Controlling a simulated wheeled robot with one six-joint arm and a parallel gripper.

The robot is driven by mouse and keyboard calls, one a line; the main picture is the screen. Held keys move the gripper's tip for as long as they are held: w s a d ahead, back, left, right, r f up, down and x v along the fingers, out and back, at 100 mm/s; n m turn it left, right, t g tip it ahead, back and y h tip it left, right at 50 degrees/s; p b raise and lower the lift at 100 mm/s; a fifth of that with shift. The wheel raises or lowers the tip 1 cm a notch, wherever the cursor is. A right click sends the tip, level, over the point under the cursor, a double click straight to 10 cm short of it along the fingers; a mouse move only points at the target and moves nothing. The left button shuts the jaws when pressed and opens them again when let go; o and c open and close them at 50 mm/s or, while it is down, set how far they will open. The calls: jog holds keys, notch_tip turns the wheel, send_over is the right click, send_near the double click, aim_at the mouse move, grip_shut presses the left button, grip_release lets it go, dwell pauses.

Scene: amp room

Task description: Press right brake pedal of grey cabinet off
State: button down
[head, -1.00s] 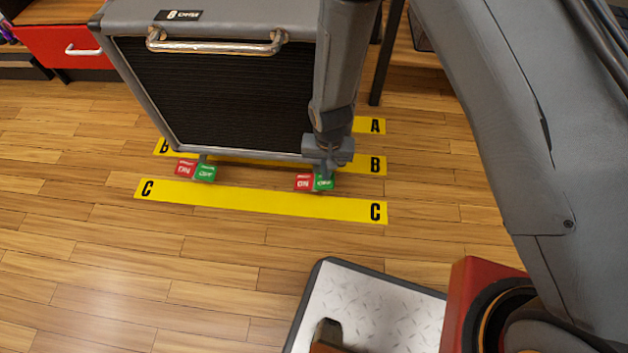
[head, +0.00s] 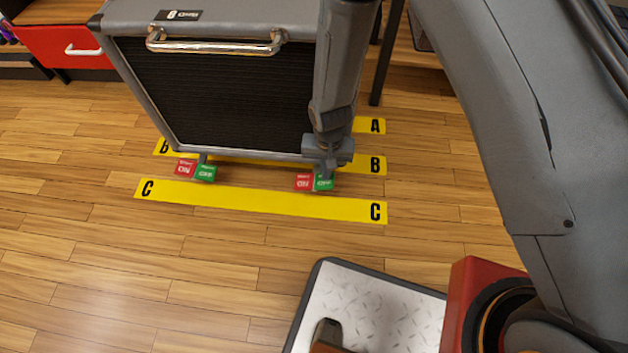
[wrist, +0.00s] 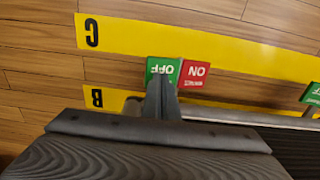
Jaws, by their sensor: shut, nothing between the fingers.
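The grey cabinet (head: 222,95) with a black mesh front and chrome handle stands at the upper left of the head view. Its right brake pedal has a red ON half (head: 303,182) and a green OFF half (head: 324,182). The left brake pedal (head: 195,171) has the same two halves. My gripper (head: 326,172) is shut and empty, pointing down at the right pedal. In the wrist view its fingertips (wrist: 161,84) overlap the green OFF half (wrist: 163,68), beside the red ON half (wrist: 194,73). I cannot tell if the tips touch the pedal.
Yellow floor strips lie around the cabinet, with strip C (head: 260,201) in front, and B (head: 370,165) and A (head: 369,125) at the right. A red drawer (head: 70,47) is at the far left. The wooden floor in front is clear.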

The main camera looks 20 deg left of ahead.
jog(key=shift+f+b, duration=0.4)
jog(key=shift+f, duration=0.7)
dwell(0.6)
jog(key=shift+r, duration=0.15)
jog(key=shift+r+p, duration=3.15)
jog(key=shift+r, duration=0.3)
jog(key=shift+f, duration=0.1)
